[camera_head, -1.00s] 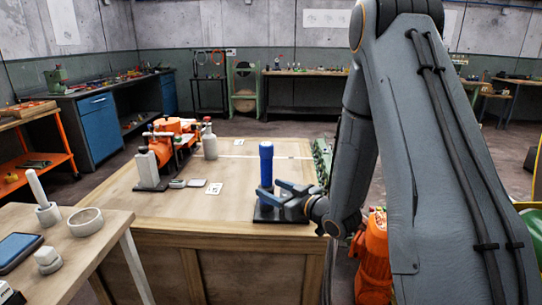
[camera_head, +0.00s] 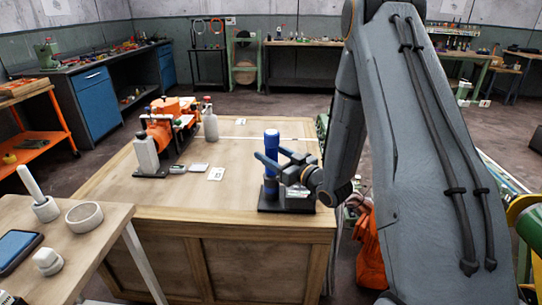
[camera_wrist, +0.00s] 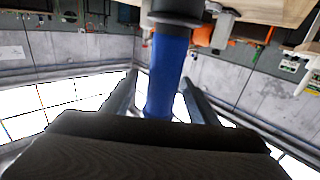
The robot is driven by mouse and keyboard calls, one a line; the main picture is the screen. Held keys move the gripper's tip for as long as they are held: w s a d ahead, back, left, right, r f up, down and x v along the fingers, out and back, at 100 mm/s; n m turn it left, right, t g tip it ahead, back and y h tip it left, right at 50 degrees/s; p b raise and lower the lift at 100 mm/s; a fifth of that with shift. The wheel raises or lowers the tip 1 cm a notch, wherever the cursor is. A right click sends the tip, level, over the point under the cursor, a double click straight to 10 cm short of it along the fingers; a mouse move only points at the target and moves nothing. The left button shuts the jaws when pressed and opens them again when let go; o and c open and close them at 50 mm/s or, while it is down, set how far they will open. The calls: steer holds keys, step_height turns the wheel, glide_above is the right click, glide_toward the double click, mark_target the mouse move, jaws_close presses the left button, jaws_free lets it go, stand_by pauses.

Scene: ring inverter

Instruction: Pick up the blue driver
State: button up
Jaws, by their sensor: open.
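The blue driver (camera_head: 271,144) stands upright in a dark holder (camera_head: 270,205) near the front right of the wooden workbench. My gripper (camera_head: 262,164) reaches in from the right, with its two fingers around the driver's upper part. In the wrist view, the blue driver (camera_wrist: 167,75) lies between the two open fingers (camera_wrist: 160,92), with a gap visible on its right side. The wrist view is upside down, with the dark collar at the top. Whether either finger touches the driver is hard to tell.
A small white card (camera_head: 216,174) lies mid-bench.

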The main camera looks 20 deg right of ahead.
steer(key=shift+x, duration=1.7)
steer(key=shift+a, duration=0.15)
steer(key=shift+r, duration=0.1)
steer(key=c, duration=1.3)
